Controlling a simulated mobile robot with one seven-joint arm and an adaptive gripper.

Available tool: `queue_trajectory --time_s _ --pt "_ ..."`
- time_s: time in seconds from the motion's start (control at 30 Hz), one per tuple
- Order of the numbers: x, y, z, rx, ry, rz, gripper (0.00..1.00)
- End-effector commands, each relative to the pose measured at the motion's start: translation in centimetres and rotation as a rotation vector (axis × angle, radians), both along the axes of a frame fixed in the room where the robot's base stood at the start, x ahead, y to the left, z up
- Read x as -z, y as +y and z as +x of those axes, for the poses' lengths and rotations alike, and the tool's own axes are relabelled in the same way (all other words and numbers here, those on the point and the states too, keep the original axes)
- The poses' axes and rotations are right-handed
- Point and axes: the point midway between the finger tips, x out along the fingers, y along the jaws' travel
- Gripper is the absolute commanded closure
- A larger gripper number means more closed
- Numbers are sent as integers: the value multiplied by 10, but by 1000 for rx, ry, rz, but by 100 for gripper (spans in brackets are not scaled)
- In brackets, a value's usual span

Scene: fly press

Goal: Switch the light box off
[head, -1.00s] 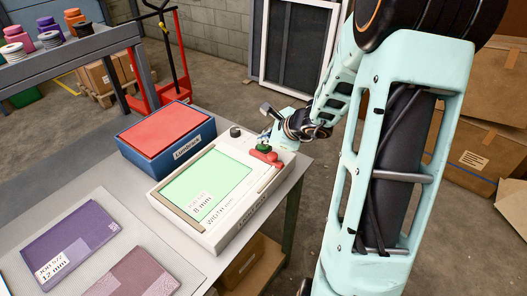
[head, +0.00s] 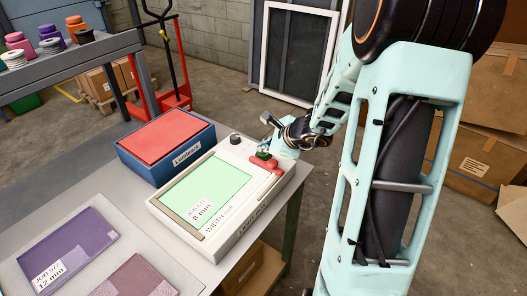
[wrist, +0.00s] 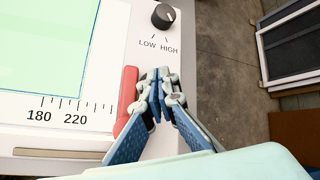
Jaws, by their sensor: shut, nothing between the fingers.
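The light box (head: 163,207) is a cream case on the table with a pale green glowing screen (head: 207,188). It has a black knob (head: 235,139), which the wrist view (wrist: 163,16) shows above the words LOW and HIGH. A red part (head: 273,166) sits at its right edge and shows in the wrist view (wrist: 127,95) just left of my fingers. A small green part (head: 264,155) is beside the red one. My gripper (wrist: 160,90) is shut and empty, over the box's right edge by the red and green parts. I cannot tell whether it touches them; its fingers hide what lies beneath.
A blue box with a red top (head: 165,140) stands behind and left of the light box. Purple samples (head: 68,245) lie on the table at the front left. A shelf with spools (head: 50,70) is at the back left. Cartons (head: 470,165) stand at the right.

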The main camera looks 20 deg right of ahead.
Motion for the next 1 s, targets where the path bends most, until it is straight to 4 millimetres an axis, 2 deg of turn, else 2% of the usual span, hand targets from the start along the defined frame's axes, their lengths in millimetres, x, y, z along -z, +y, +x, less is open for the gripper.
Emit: queue_trajectory --time_s 1.0 --pt "9 0 0 1 1 0 100"
